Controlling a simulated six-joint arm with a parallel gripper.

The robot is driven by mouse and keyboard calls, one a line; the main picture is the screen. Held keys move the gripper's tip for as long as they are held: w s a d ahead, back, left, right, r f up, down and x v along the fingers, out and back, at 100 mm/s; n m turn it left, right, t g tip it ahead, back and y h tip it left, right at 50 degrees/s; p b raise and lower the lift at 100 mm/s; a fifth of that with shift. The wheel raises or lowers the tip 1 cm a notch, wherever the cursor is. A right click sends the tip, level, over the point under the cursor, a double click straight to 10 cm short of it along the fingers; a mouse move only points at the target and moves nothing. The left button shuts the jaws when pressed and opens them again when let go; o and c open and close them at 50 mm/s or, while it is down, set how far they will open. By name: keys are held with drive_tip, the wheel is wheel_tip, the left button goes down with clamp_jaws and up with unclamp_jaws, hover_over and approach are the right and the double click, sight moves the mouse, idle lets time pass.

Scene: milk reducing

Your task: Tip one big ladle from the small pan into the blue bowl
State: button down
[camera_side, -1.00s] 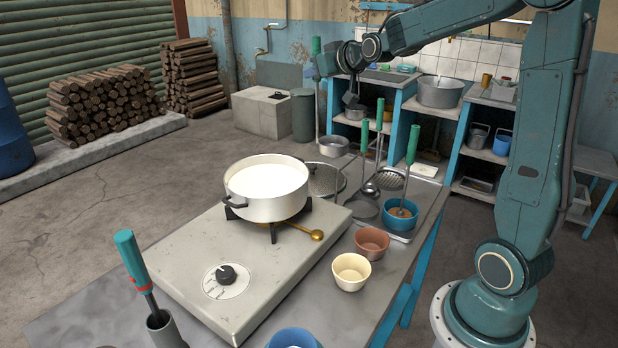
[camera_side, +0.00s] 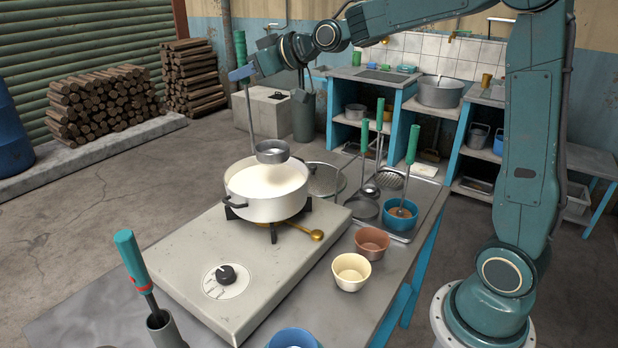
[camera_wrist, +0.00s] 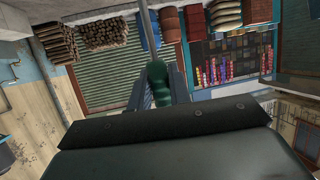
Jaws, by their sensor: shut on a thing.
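My gripper (camera_side: 241,74) is shut on the green handle of a big ladle (camera_side: 272,152). The ladle hangs with its handle upright. Its grey cup is over the back part of the white pan (camera_side: 262,208), at or just above the rim; I cannot tell whether it touches the milk (camera_side: 262,184). The pan stands on the burner and holds white milk. In the wrist view the green handle (camera_wrist: 157,78) sits between my gripper's fingers. A blue bowl (camera_side: 292,338) is cut off at the bottom edge. Another blue bowl (camera_side: 401,222) stands on the tray with a green-handled tool in it.
A cream cup (camera_side: 351,272) and a brown cup (camera_side: 371,243) stand right of the stove (camera_side: 205,255). Several utensils stand at the tray (camera_side: 425,200). A green-handled tool (camera_side: 133,262) stands in a holder at front left.

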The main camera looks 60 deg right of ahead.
sight(251, 122)
drive_tip(key=shift+f, duration=5.8)
drive_tip(key=shift+r, duration=0.15)
drive_tip(key=shift+r, duration=4.45)
drive_tip(key=shift+a, duration=0.2)
drive_tip(key=shift+s+a+f+n+h, duration=0.1)
drive_tip(key=shift+a+n+h, duration=0.15)
drive_tip(key=shift+a, duration=0.3)
drive_tip(key=shift+s+a+r+n+h, duration=0.15)
drive_tip(key=shift+a+n, duration=0.15)
drive_tip(key=shift+a, duration=0.2)
drive_tip(key=shift+s+a+f+n+h, duration=0.15)
drive_tip(key=shift+a+n+h, duration=0.1)
drive_tip(key=shift+a, duration=0.3)
drive_tip(key=shift+a, duration=0.35)
